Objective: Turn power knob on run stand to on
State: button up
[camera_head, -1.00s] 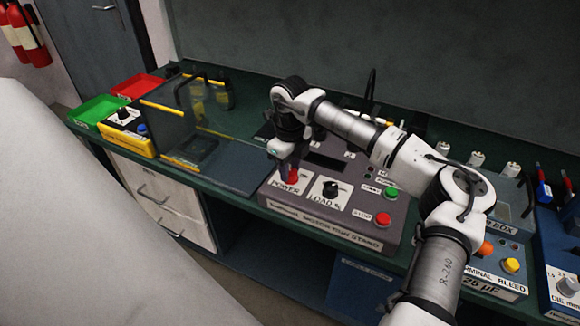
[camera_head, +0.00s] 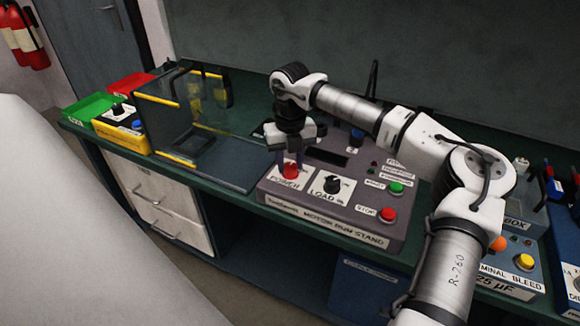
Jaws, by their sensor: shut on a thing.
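The run stand (camera_head: 315,230) is a grey sloped box on the green bench, with "MOTOR RUN STAND" on its front. The red power knob (camera_head: 290,170) is at its upper left, above a white POWER label. My gripper (camera_head: 290,164) points down over the knob, with its fingers shut on the knob's sides. The fingers partly hide the knob, and its pointer cannot be read. The black load knob (camera_head: 332,184) sits to the right of it. A green start button (camera_head: 396,188) and a red stop button (camera_head: 388,214) are at the right of the panel.
A clear guard box with yellow edges (camera_head: 165,155) stands left of the stand. Green (camera_head: 92,108) and red (camera_head: 132,83) trays lie further left. A terminal bleed box (camera_head: 505,268) with orange and yellow buttons is at the right, partly behind my arm.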

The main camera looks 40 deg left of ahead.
aim_at(291, 165)
jog(key=m+b, duration=0.3)
jog(key=m, duration=0.2)
jog(key=shift+f+m, duration=0.1)
jog(key=shift+m, duration=0.2)
jog(key=m+b, duration=0.2)
jog(key=m, duration=0.2)
jog(key=shift+m, duration=0.4)
jog(key=o, duration=1)
jog(key=shift+r, duration=0.2)
notch_tip(291, 165, up, 14)
jog(key=shift+f+b, duration=0.15)
jog(key=shift+b, duration=0.2)
